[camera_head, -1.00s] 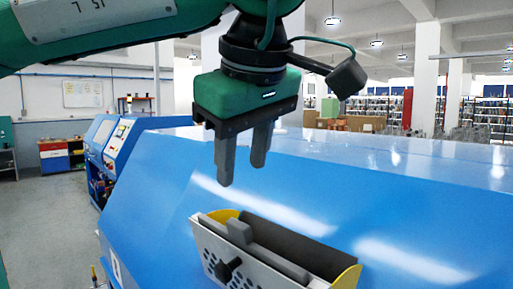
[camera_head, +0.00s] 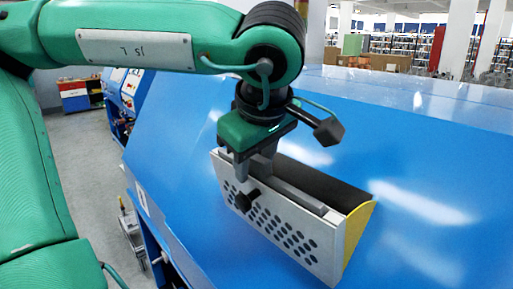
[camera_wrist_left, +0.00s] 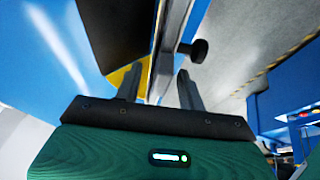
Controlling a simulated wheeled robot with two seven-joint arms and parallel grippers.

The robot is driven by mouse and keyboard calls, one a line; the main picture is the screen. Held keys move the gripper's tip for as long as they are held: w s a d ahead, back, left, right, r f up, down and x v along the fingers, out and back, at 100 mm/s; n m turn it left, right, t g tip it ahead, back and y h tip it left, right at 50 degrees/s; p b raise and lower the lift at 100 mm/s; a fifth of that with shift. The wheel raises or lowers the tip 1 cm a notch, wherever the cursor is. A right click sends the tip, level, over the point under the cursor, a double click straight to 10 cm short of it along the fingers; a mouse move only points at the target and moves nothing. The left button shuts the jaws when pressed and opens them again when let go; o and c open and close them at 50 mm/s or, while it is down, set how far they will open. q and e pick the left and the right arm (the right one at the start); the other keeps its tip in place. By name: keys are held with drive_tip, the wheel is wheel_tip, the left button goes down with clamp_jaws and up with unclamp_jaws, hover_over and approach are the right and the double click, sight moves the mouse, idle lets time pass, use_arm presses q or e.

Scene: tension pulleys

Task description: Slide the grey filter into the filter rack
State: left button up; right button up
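The filter rack (camera_head: 290,238), with a white perforated front, a black knob and yellow ends, is on the sloping blue machine in the head view. The grey filter (camera_head: 302,199) shows as a long grey bar along the top of the rack, behind the front plate. My left gripper (camera_head: 252,178) points down at the rack's left end, over the filter's end. In the left wrist view its fingers (camera_wrist_left: 160,85) stand apart, on either side of an upright plate edge; firm contact is not visible. The fingertips are partly hidden in the head view. My right gripper is not in view.
The black knob (camera_head: 247,201) sticks out from the rack's front close to my left fingers; it also shows in the left wrist view (camera_wrist_left: 198,50). The blue machine top (camera_head: 420,150) is clear around the rack. The floor lies at the left.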

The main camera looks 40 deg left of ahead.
use_arm(q)
clamp_jaws()
drive_tip(key=shift+s+r+p, duration=0.25)
drive_tip(key=shift+r+p, duration=0.45)
drive_tip(key=shift+r, duration=0.3)
drive_tip(key=shift+s+r+p, duration=0.2)
drive_tip(key=shift+r+p, duration=0.45)
drive_tip(key=shift+r, duration=0.35)
drive_tip(key=shift+w, duration=0.1)
idle(0.5)
drive_tip(key=shift+r, duration=0.15)
drive_tip(key=shift+r+p, duration=0.5)
drive_tip(key=shift+p, duration=0.05)
drive_tip(key=shift+s+r+p, duration=0.25)
drive_tip(key=shift+r+p, duration=0.25)
drive_tip(key=shift+r, duration=0.2)
drive_tip(key=shift+s+r+p, duration=0.2)
drive_tip(key=shift+r+p, duration=0.25)
drive_tip(key=shift+r, duration=0.3)
